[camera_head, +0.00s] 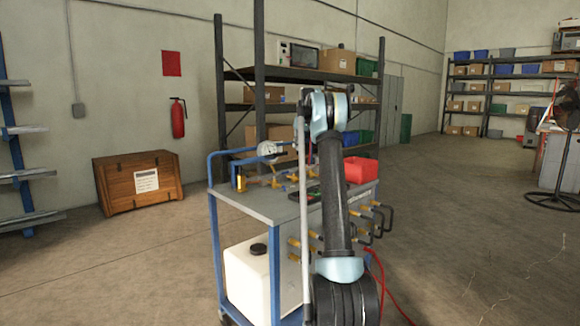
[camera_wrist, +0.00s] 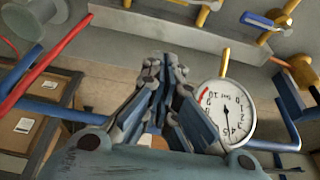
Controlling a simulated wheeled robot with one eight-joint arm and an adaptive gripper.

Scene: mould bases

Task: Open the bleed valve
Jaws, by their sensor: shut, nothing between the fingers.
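The cart (camera_head: 232,199) carries brass pipework (camera_head: 283,180) and a round pressure gauge (camera_head: 268,149). In the wrist view the gauge (camera_wrist: 226,112) is large, just right of my gripper (camera_wrist: 165,66), with its dial upside down. My gripper's fingers are together and empty, apart from the gauge in the picture. Another brass fitting (camera_wrist: 303,70) is at the right edge. I cannot tell which one is the bleed valve. In the head view my arm hides the gripper.
A red bin (camera_head: 361,170) and a small yellow bottle (camera_head: 241,179) stand on the cart top. A white tank (camera_head: 250,282) sits below. Dark hooked handles (camera_head: 380,210) and a red hose (camera_head: 385,280) project on the right.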

